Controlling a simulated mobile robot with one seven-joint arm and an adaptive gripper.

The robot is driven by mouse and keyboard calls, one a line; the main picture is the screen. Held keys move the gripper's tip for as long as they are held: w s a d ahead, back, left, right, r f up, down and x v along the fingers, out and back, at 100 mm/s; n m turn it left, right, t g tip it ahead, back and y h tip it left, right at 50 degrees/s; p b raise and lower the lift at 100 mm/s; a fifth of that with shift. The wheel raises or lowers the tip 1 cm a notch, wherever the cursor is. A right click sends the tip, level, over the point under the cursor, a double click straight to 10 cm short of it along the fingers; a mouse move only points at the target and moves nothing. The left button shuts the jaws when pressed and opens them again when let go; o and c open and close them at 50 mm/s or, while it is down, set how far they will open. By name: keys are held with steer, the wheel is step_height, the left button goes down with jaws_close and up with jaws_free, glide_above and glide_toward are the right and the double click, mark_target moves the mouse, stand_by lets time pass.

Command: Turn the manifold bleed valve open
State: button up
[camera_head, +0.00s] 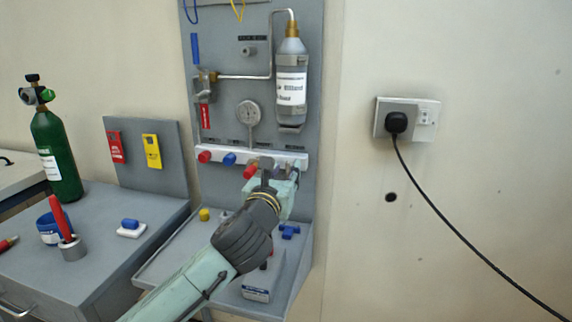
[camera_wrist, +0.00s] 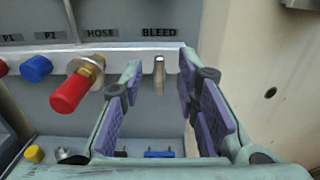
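The white manifold bar (camera_head: 230,151) runs across the grey panel; its face also shows in the wrist view (camera_wrist: 120,52). Under the BLEED label (camera_wrist: 159,32), the bleed valve's small metal lever (camera_wrist: 159,75) sticks out of the bar and looks roughly vertical in the picture. My gripper (camera_wrist: 159,70) is open, with one purple-padded finger on each side of the lever and visible gaps to both. In the head view my gripper (camera_head: 272,180) is at the bar's right end and hides most of the valve.
A red-capped brass hose fitting (camera_wrist: 75,88) projects close left of my gripper. A blue cap (camera_wrist: 36,68) is further left. A pressure gauge (camera_head: 249,113) and a bottle (camera_head: 291,85) are mounted above. Small parts, including a blue piece (camera_head: 289,231), lie on the shelf below.

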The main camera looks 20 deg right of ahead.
steer(key=shift+x, duration=1)
jaws_close()
